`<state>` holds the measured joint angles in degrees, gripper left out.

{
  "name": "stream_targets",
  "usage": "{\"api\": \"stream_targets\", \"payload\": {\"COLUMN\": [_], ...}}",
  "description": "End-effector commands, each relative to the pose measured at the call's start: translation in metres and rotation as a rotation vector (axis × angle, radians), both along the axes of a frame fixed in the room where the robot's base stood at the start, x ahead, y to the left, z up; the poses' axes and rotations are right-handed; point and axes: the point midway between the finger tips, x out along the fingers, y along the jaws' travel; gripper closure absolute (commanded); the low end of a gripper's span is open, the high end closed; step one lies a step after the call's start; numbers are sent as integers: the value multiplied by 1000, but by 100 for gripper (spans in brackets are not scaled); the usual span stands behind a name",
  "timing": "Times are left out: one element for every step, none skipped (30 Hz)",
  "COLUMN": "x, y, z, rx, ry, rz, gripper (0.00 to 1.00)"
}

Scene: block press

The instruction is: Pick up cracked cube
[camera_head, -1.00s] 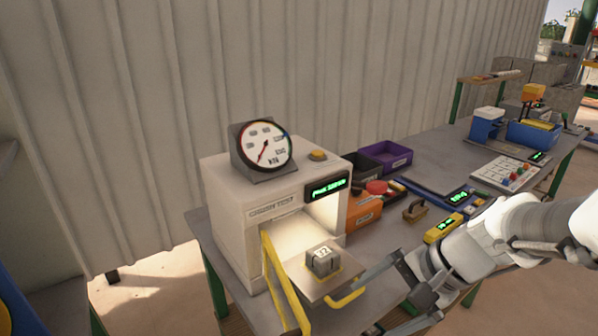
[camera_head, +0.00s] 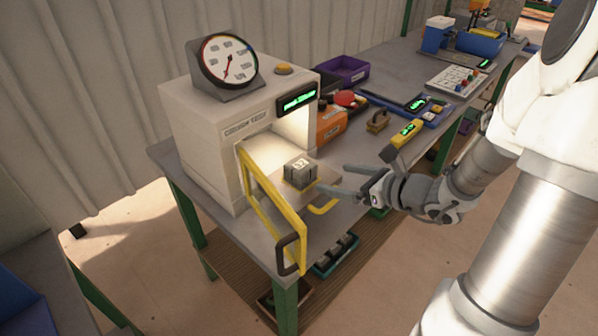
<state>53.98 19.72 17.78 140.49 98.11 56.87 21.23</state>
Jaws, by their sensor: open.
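A grey cube (camera_head: 299,173) with a pale marked label on top sits on the pulled-out tray of the white press (camera_head: 226,134). Cracks on it are too small to make out. The press door (camera_head: 263,200), yellow-framed, stands open to the left of the cube. My gripper (camera_head: 338,180) is open and empty, a little to the right of the cube, its fingers pointing left towards it. The fingers look apart from the cube.
The yellow tray handle (camera_head: 323,208) lies just below my gripper. A dial gauge (camera_head: 229,60) stands on the press. Orange (camera_head: 331,124) and purple (camera_head: 343,70) bins, a wooden-handled block (camera_head: 378,121) and a yellow display device (camera_head: 404,134) crowd the table behind my gripper.

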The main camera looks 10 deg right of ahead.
Motion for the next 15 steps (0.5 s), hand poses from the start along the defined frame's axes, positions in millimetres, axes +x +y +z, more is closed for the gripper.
{"api": "stream_targets", "payload": {"x": [9, 14, 21, 26, 31, 37, 41, 45, 49, 52, 54, 57, 58, 59, 60], "y": [8, 11, 16, 19, 23, 26, 29, 32, 34, 36, 37, 39, 40, 40, 41], "z": [-7, -10, -13, -15, -18, -21, -22, -24, -26, -27, -28, -29, -29, -30, -30], "rx": [2, 2, 3, 1, 2, 2, 1, 1, 0, 0, 0, -1, -1, -1, -1], "ry": [0, 1, 1, 1, 0, 2, 1, 0, 0, 1, 0, 0, 0, -1, 0], "rz": [6, 6, 5, 6, 6, 4, 5, 5, 5, 4, 3, 4, 4, 4, 4], "gripper": [0, 0, 0, 0, 0, 0, 0, 0, 0, 0, 0, 0, 0, 0, 0]}}
